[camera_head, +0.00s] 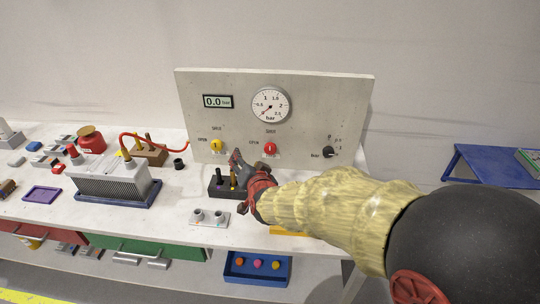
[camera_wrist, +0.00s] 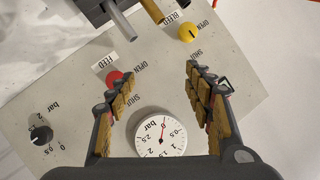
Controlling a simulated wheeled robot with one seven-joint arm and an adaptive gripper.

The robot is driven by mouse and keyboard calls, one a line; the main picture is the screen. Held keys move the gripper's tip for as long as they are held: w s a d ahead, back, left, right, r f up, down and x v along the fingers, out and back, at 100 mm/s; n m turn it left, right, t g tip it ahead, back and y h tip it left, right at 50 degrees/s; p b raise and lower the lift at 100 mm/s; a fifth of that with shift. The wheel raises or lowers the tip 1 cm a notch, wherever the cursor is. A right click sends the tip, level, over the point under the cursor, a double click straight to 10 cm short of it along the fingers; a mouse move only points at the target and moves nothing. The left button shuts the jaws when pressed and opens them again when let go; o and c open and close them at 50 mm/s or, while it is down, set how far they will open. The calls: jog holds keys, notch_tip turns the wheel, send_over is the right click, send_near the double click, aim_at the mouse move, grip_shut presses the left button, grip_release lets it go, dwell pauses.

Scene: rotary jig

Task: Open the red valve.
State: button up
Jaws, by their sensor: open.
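The red valve (camera_head: 270,148) is a round knob low on the upright grey panel (camera_head: 310,108), below the dial gauge. In the wrist view the red knob (camera_wrist: 114,77) sits by the FEED label, beside the left finger's tip and partly covered by it. OPEN and SHUT marks are near it; which way the knob points is too small to tell. My gripper (camera_head: 246,170) is in front of the panel, lower left of the red knob. In the wrist view my gripper (camera_wrist: 160,78) has its fingers wide apart with nothing between them. I cannot tell whether it touches the knob.
A yellow BLEED knob (camera_head: 216,146) is left of the red one, and a black knob (camera_head: 328,152) right. The gauge (camera_head: 270,105) and 0.0 bar display (camera_head: 217,101) are above. A finned unit (camera_head: 112,180) stands left.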

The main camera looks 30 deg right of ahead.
aim_at(270, 151)
jog(key=w+d+f+m+t+h+b, duration=0.1)
jog(key=d+f+m+t+h+b, duration=0.1)
jog(key=d+f+m+h, duration=0.55)
jog(key=w+d, duration=0.1)
jog(key=w, duration=0.1)
jog(key=w+d+r+n+y+b, duration=0.1)
jog(key=w+d, duration=0.1)
jog(key=w+d+n, duration=0.1)
jog(key=w+d, duration=0.1)
jog(key=shift+w+r+y+b, duration=0.15)
jog(key=shift+w+y+b, duration=0.2)
jog(key=shift+w, duration=0.05)
jog(key=c, duration=0.4)
jog(key=c, duration=0.7)
jog(key=shift+c, duration=0.3)
